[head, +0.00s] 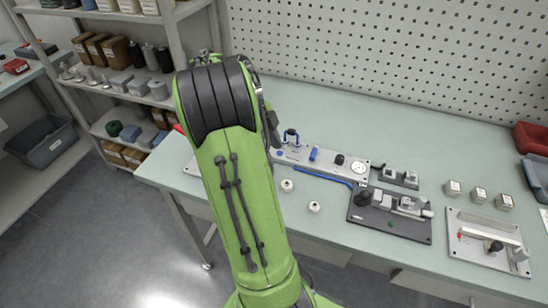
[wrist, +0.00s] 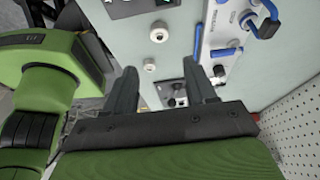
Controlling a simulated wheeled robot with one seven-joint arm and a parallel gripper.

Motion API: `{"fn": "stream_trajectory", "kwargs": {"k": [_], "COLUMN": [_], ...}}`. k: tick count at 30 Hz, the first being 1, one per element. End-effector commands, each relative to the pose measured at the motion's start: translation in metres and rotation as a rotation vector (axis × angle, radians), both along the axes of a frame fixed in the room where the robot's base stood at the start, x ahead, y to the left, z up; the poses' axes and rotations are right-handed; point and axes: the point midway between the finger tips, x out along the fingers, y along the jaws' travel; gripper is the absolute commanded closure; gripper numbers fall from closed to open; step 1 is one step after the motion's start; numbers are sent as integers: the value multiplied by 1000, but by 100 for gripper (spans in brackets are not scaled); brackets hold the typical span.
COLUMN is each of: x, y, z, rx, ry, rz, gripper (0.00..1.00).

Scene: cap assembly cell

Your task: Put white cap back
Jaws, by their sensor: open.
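Two small white caps lie on the pale green bench (head: 300,107). One white cap (head: 287,185) is nearer the grey fixture plate (head: 345,170), and the other white cap (head: 314,207) is nearer the bench's front edge. In the wrist view, one cap (wrist: 157,34) is above and beyond the fingertips, and another cap (wrist: 149,67) shows between the finger lines. My gripper (wrist: 160,66) is open, with nothing held between its two dark fingers. It is above the bench, apart from the caps. My green arm hides the gripper in the head view.
A dark plate with a clamp (head: 390,215) sits right of the caps. A light plate (head: 488,240) and several small blocks stand farther right. Blue parts (wrist: 268,18) rise from the fixture plate. A pegboard wall (head: 400,45) bounds the back. Shelves (head: 110,90) stand left.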

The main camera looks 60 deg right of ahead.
Motion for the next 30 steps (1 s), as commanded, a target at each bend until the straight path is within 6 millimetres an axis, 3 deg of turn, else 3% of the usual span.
{"fn": "stream_trajectory", "kwargs": {"k": [7,10,14,17,21,24,27,30], "x": [3,15,31,32,12,-9,-23,-27], "y": [4,27,91,151,237,280,303,310], "z": [4,21,54,72,82,78,72,70], "rx": [7,42,107,121,49,-50,-127,-154], "ry": [-8,-56,-141,-177,-155,-93,-35,-12], "rz": [34,269,882,1434,2234,2669,2910,2988], "gripper": [44,44,44,44,44,44,44,44]}}
